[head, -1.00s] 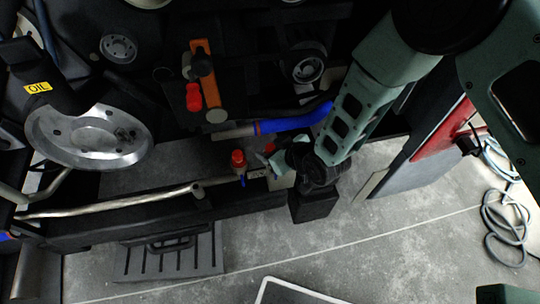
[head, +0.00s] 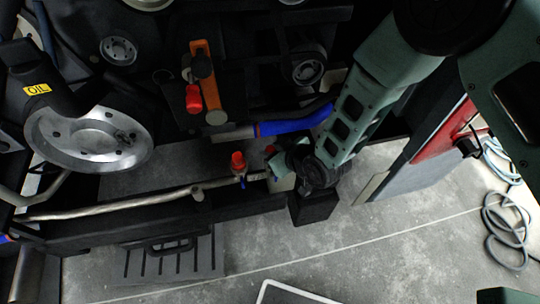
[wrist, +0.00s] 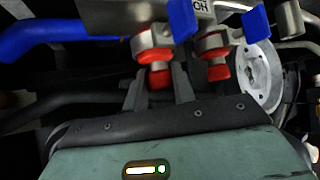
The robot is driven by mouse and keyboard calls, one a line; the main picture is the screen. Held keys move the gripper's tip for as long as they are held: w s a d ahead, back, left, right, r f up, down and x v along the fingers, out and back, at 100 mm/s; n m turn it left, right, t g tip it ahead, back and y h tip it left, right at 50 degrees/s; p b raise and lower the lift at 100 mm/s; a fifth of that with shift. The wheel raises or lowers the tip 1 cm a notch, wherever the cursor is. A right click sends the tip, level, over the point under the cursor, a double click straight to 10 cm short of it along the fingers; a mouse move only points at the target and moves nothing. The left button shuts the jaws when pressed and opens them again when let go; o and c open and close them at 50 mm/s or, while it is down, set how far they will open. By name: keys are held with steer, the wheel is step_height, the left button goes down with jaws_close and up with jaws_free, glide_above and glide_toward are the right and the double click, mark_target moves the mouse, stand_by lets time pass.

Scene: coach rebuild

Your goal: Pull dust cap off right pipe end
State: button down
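Two metal pipe ends with red dust caps show in the wrist view. One red cap (wrist: 160,78) lies between the two fingers of my gripper (wrist: 159,82), a finger close on each side. I cannot tell whether the fingers press on it. The other red cap (wrist: 217,70) is just to the right, outside the fingers. In the head view, one red cap (head: 238,160) stands upright and clear, left of my gripper (head: 276,160). A bit of red (head: 270,149) shows at my gripper, mostly hidden by it.
Blue handles (wrist: 183,18) rise near the pipe ends. A blue hose (head: 290,122) runs behind my gripper, and a pale pipe (head: 110,205) runs left along a dark beam. An orange bar (head: 206,75) and a large metal pulley (head: 88,138) are nearby. Open floor (head: 370,250) lies in front.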

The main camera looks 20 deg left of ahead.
mark_target(272, 150)
steer(key=shift+r+p, duration=1.15)
steer(key=shift+r, duration=0.9)
